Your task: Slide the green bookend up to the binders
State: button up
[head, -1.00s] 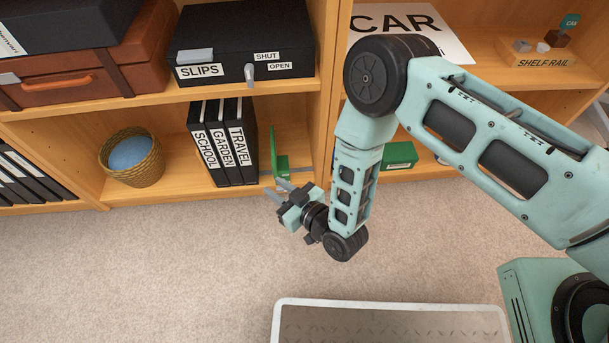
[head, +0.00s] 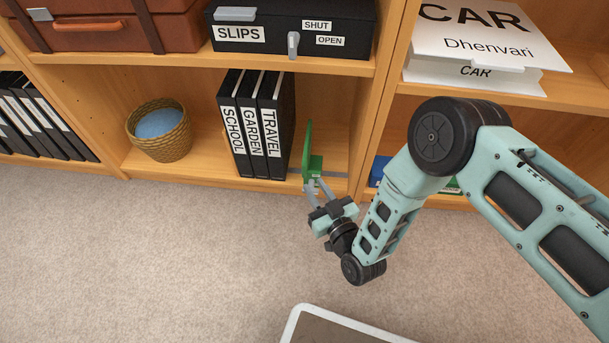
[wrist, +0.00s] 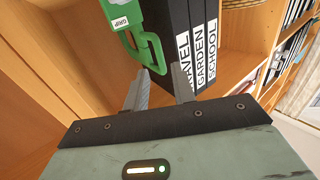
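The green bookend (head: 308,150) stands upright on the lower shelf, just right of the binders, with a narrow gap showing between them in the head view. The binders (head: 257,125) are black, labelled SCHOOL, GARDEN and TRAVEL, and stand upright side by side. My gripper (head: 318,184) is at the shelf's front edge, its fingers pointing at the bookend's grip. In the wrist view the fingers are apart, and the bookend's green handle (wrist: 152,50), marked GRIP, lies just beyond the tips, nearer the left finger. I cannot tell whether they touch.
A wicker basket (head: 159,131) stands left of the binders. A shelf divider (head: 378,110) rises right of the bookend. Above is a black SLIPS box (head: 290,28). The shelf between basket and binders is clear.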

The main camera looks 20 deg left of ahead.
aim_at(304, 172)
jog(key=b+x, duration=0.2)
jog(key=x, duration=0.4)
jog(key=shift+f+b, duration=0.15)
jog(key=shift+b, duration=0.15)
jog(key=shift+w+a, duration=0.35)
jog(key=shift+a, duration=0.05)
jog(key=shift+a, duration=0.1)
grip_shut()
